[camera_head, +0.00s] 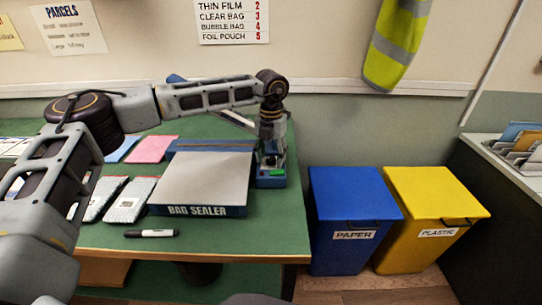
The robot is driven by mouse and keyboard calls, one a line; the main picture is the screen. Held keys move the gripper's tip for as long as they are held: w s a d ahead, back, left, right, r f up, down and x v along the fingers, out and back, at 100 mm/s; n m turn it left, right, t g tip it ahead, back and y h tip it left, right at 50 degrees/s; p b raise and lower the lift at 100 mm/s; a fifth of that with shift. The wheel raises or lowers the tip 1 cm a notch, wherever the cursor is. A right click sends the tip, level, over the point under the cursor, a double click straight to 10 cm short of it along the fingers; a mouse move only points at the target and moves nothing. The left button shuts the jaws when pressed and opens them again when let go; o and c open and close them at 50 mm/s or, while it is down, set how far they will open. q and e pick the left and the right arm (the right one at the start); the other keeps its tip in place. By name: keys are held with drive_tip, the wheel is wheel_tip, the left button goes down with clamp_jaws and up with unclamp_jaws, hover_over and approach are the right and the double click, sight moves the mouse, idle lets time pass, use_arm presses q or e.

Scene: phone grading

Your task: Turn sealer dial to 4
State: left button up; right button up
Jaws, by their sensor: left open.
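The bag sealer (205,180) lies on the green table, with a grey top and a blue front lettered "BAG SEALER". A small blue control box (271,181) stands at its right end, with a green patch on top and a little red on its front. My left gripper (271,158) points down right over this box. It is open, but its fingers are small and dark here, and I cannot tell whether they touch anything. The dial and its setting cannot be made out; the gripper covers much of the box top. My right gripper is out of view.
A wall chart (232,20) lists "BUBBLE BAG 4" among several settings. Grey-white packs (131,200), a marker (151,233) and a pink sheet (151,149) lie on the table (250,238). Blue paper (350,215) and yellow plastic (430,215) bins stand right of it.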

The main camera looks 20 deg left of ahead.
use_arm(q)
drive_tip(key=c, duration=1.1)
